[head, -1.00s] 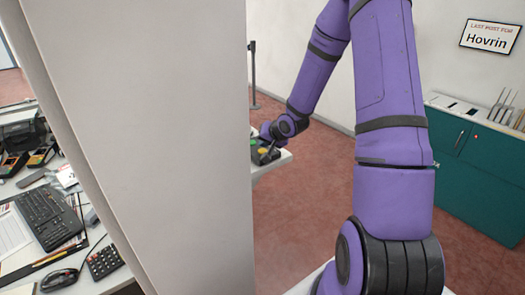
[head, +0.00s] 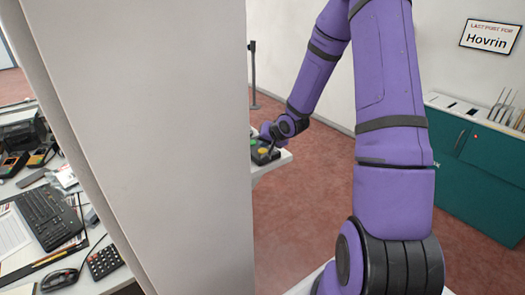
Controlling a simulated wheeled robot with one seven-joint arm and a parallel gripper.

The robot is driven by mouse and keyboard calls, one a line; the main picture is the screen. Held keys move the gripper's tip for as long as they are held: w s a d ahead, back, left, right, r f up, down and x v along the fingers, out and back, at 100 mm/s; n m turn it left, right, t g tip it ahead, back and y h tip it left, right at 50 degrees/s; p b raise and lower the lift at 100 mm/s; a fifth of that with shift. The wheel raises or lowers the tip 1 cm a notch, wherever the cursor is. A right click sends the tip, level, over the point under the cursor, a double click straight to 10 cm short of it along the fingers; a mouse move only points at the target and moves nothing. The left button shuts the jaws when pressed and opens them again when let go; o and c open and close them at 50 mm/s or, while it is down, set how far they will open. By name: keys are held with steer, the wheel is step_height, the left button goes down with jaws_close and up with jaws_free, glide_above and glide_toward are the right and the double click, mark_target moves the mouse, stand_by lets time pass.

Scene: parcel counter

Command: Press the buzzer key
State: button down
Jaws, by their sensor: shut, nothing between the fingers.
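A small dark key box (head: 265,158) with a yellow key (head: 262,151) and a green key (head: 253,142) sits on a pale ledge, partly cut off by the grey panel. I cannot tell from here which key is the buzzer key. My gripper (head: 266,138) is small and far off at the end of my purple arm, right by the far side of the box. It is shut and holds nothing. Its fingertips are hard to make out, and I cannot tell whether they touch a key.
A tall grey panel (head: 140,150) fills the left middle and hides much of the ledge (head: 283,158). Left of it is a desk with a keyboard (head: 48,218), mouse (head: 60,278) and calculator (head: 103,258). A green cabinet (head: 480,165) stands at right. Red floor (head: 310,200) is open between.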

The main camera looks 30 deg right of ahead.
mark_target(264, 150)
steer(key=shift+f, duration=0.1)
stand_by(0.3)
steer(key=shift+f, duration=0.35)
stand_by(0.4)
steer(key=shift+r, duration=0.5)
steer(key=shift+r, duration=3)
